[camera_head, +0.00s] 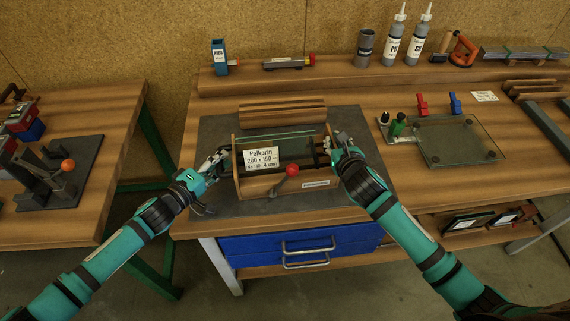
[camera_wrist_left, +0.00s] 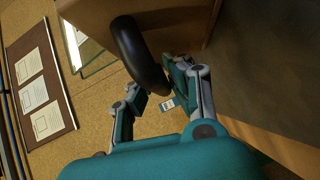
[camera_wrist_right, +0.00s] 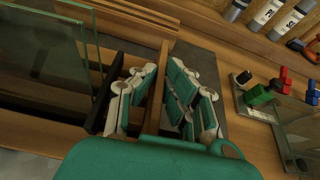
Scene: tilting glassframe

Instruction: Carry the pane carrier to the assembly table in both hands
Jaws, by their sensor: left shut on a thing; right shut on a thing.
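The pane carrier (camera_head: 254,188) is an open wooden box with clear glass panes inside and a white "Pelkorin 200 x 150" label (camera_head: 261,160). It is level over the dark grey mat (camera_head: 220,133); I cannot tell whether it touches the mat. My left gripper (camera_head: 219,164) is shut at its left end, on a black handle (camera_wrist_left: 135,50) in the left wrist view. My right gripper (camera_head: 331,147) is shut at its right end; in the right wrist view (camera_wrist_right: 155,105) its fingers straddle the wooden end wall. A red-knobbed lever (camera_head: 292,170) shows at the carrier's front.
Grooved wooden blocks (camera_head: 282,112) lie behind the carrier. To the right stand a glass plate fixture (camera_head: 455,141), red and blue clamps and a small green item (camera_head: 397,129). Bottles (camera_head: 396,42) stand on the back shelf. Another table (camera_head: 60,215) is at the left, across a gap.

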